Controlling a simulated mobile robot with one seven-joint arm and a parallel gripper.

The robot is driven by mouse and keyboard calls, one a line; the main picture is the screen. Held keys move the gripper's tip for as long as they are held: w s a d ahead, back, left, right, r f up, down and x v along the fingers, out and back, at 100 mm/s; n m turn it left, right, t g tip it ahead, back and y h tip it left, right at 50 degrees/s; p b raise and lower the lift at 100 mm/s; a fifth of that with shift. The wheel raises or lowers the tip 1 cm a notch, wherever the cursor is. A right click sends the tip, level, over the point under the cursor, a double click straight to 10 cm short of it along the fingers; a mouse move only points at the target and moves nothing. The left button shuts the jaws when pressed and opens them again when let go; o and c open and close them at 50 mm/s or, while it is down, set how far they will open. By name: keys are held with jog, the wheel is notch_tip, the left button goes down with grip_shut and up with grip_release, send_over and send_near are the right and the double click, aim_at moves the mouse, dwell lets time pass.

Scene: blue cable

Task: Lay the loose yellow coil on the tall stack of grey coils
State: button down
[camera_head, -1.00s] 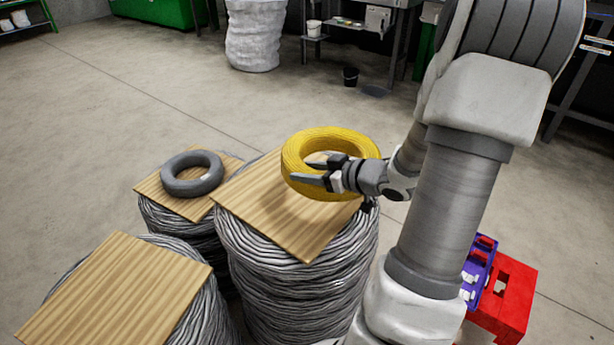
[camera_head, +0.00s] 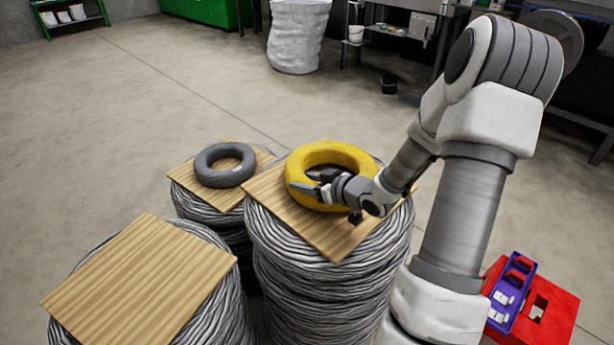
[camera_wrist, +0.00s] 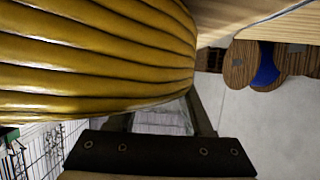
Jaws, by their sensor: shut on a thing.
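The yellow coil (camera_head: 330,152) is at the wooden board (camera_head: 325,240) on top of the tall stack of grey coils (camera_head: 330,300), over the board's back part. I cannot tell whether it rests on the board or hangs just above it. My gripper (camera_head: 308,184) is shut on the near side of its ring, reaching in from the right. In the wrist view the yellow coil (camera_wrist: 100,55) fills the upper left, and a board edge (camera_wrist: 280,22) shows at top right. My gripper hides part of the ring's near right side.
A grey coil (camera_head: 208,172) lies on a board atop a stack at back left. A bare board (camera_head: 140,275) tops the front left stack. A red box (camera_head: 558,312) with a purple tray (camera_head: 513,290) stands at lower right. A white sack (camera_head: 298,35) stands behind on open floor.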

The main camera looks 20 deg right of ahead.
jog(key=shift+w+f, duration=0.1)
jog(key=shift+f, duration=0.3)
jog(key=shift+c, duration=1.5)
grip_release()
jog(key=shift+f, duration=0.1)
jog(key=p+v, duration=0.2)
jog(key=v, duration=1)
